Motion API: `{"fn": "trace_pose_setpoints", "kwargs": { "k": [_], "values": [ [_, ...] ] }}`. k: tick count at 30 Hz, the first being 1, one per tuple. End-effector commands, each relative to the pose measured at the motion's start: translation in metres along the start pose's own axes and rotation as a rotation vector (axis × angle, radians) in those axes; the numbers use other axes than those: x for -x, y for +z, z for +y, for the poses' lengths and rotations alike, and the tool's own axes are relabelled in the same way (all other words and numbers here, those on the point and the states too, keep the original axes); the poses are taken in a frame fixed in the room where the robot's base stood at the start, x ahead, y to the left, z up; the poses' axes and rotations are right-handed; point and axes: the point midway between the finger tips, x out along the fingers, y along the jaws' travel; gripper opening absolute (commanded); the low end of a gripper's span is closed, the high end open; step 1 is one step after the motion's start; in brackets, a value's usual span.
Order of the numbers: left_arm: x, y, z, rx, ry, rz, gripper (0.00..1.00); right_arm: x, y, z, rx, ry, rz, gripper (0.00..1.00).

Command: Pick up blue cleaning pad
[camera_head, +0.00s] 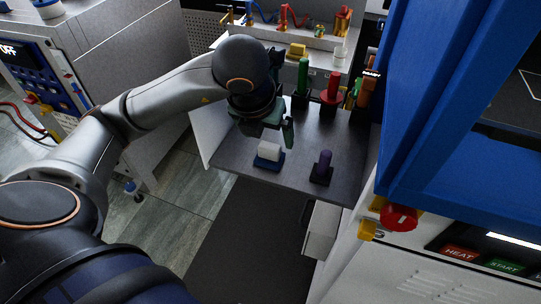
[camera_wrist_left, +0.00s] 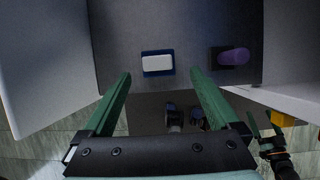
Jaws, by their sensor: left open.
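The cleaning pad is a small block with a white top and a blue base (camera_head: 268,160), lying flat on the dark shelf (camera_head: 236,156) near its front edge. It also shows in the left wrist view (camera_wrist_left: 157,63), just beyond the fingertips and between their lines. My left gripper (camera_head: 266,134) is above and slightly behind the pad in the head view. In the left wrist view its green fingers (camera_wrist_left: 160,75) are spread wide and empty, not touching the pad. A small green and dark part at the wrist view's lower right looks like my right gripper (camera_wrist_left: 266,140); its jaw state is unclear.
A purple-handled tool (camera_head: 323,165) stands on a dark base right of the pad. Green (camera_head: 303,75) and red (camera_head: 332,88) handled tools stand behind. A white side panel (camera_head: 205,138) bounds the shelf left; a blue press frame (camera_head: 410,120) rises right.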

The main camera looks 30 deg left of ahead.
Motion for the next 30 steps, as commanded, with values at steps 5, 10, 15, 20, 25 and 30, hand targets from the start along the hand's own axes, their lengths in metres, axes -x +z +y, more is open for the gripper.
{"fn": "trace_pose_setpoints", "kwargs": {
  "k": [5,10,15,20,25,30],
  "values": [
    [-0.018,0.000,0.001,0.000,0.001,0.001,0.95,0.000,-0.001,0.000,0.000,0.000,0.001,0.96],
    [-0.032,-0.001,0.003,-0.001,0.004,0.005,0.95,0.002,-0.004,0.000,0.001,0.000,0.004,0.96],
    [-0.059,-0.003,0.005,-0.001,0.003,0.005,0.95,0.003,-0.008,0.000,0.001,0.000,0.007,0.96],
    [-0.071,-0.002,0.005,-0.001,0.000,0.001,0.95,0.004,-0.009,0.000,0.001,0.000,0.008,0.96],
    [-0.072,-0.002,0.005,-0.001,0.000,0.000,0.95,0.003,-0.009,0.000,0.001,0.000,0.008,0.96],
    [-0.072,-0.002,0.005,-0.001,0.000,0.000,0.81,0.003,-0.009,0.000,0.001,0.000,0.008,0.96]
  ]
}}
